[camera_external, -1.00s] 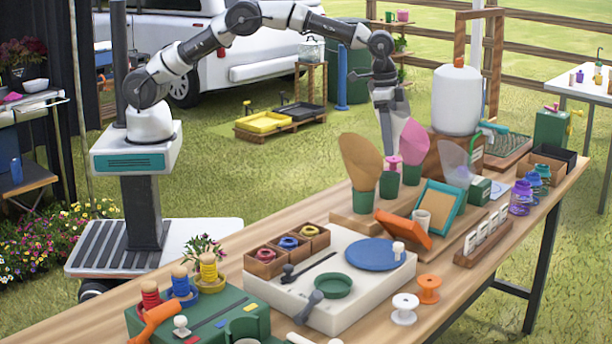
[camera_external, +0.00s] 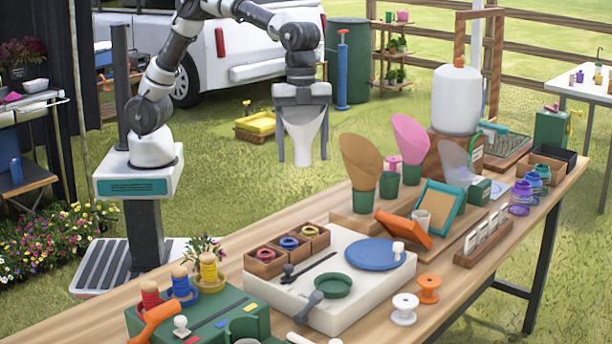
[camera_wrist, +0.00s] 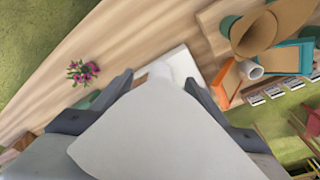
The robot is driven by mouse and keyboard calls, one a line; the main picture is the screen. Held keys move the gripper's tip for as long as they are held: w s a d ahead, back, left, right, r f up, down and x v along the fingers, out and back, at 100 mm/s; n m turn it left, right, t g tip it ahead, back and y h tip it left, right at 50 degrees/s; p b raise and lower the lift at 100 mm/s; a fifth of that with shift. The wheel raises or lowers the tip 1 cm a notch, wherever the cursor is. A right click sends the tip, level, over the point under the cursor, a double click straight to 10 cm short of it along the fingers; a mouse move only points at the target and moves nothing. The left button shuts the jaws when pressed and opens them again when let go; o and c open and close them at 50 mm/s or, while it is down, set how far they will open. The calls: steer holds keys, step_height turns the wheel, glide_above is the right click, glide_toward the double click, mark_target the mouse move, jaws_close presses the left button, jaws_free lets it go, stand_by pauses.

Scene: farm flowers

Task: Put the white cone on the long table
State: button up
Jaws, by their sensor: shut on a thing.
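The white cone (camera_external: 302,133) is in my gripper (camera_external: 303,155), wide end up and narrow end down. My gripper is shut on it, with one finger on each side. In the external view they hang in the air behind the long table (camera_external: 281,218), left of the brown cone. In the wrist view the white cone (camera_wrist: 165,130) fills the lower middle between the fingers of my gripper (camera_wrist: 165,82), and the wooden long table (camera_wrist: 140,40) shows beyond it. The cone hides part of the tabletop there.
A brown cone (camera_external: 361,160) and a pink cone (camera_external: 410,138) stand in green cups on the table. A white board (camera_external: 340,311) bears a blue disc (camera_external: 375,253) and a green dish (camera_external: 333,286). Spools crowd the front left. Bare wood shows along the back edge.

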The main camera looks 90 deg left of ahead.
steer(key=s+d+f+m+b, duration=0.2)
steer(key=s+m, duration=0.3)
steer(key=s, duration=0.7)
steer(key=shift+g, duration=0.4)
steer(key=f, duration=0.7)
steer(key=f+b, duration=0.1)
steer(key=f, duration=0.6)
steer(key=shift+w+d+f, duration=0.15)
steer(key=shift+w+d, duration=0.05)
steer(key=shift+f+b, duration=0.9)
steer(key=shift+f, duration=1.65)
steer(key=shift+f, duration=0.15)
steer(key=o, duration=1)
steer(key=r+p, duration=0.1)
steer(key=r, duration=0.3)
steer(key=a+r+p, duration=0.1)
steer(key=r, duration=0.3)
steer(key=w+r+p, duration=0.1)
steer(key=r, duration=0.3)
steer(key=shift+a+r, duration=0.15)
steer(key=shift+a, duration=0.2)
